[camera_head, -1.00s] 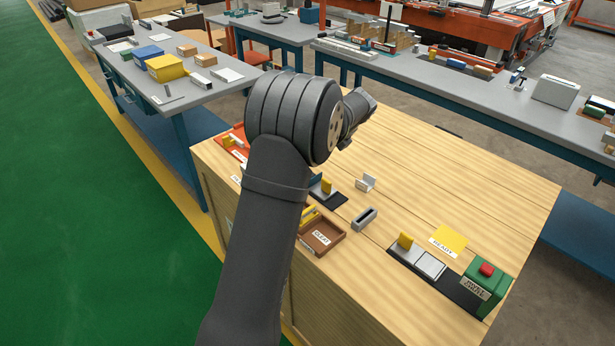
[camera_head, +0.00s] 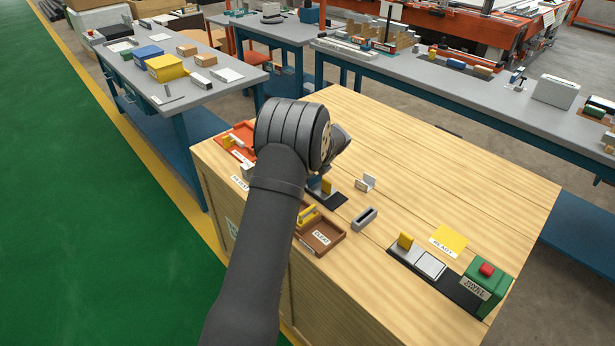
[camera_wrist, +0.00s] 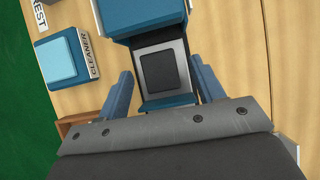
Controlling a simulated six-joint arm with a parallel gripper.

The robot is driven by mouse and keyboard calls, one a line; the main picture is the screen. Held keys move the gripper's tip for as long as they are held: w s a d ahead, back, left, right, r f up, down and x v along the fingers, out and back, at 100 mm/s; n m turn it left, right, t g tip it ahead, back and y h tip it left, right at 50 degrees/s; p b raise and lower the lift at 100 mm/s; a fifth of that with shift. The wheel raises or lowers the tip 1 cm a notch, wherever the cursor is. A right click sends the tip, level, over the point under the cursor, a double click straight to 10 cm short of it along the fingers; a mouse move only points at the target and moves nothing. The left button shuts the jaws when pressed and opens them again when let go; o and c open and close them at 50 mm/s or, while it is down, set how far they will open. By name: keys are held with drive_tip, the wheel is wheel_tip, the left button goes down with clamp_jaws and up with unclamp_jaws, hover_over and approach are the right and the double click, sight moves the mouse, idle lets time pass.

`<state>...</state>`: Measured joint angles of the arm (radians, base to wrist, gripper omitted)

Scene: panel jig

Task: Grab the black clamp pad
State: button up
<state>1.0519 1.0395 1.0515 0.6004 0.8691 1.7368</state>
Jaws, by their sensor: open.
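The black clamp pad (camera_wrist: 157,71) is a dark rounded square on a pale grey plate, framed by a blue and black fixture (camera_wrist: 146,18) in the wrist view. My gripper (camera_wrist: 161,78) is open, with one blue finger on each side of the pad and plate. A gap shows between each finger and the plate, so nothing is held. The height of the fingertips above the pad cannot be told. In the head view my arm hides the pad and my fingers.
A light blue block beside a CLEANER label (camera_wrist: 90,55) lies left of the fingers. The wooden bench (camera_head: 440,175) also holds a brown tray (camera_head: 320,237), a grey slotted block (camera_head: 364,218), a small bracket (camera_head: 366,182) and a green box with a red button (camera_head: 487,284). The bench's far right is clear.

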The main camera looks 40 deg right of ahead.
drive_tip(key=shift+w+f, duration=0.1)
drive_tip(key=shift+f, duration=0.1)
drive_tip(key=shift+c, duration=0.2)
drive_tip(key=c, duration=1)
drive_tip(key=shift+c, duration=0.2)
drive_tip(key=shift+r, duration=0.15)
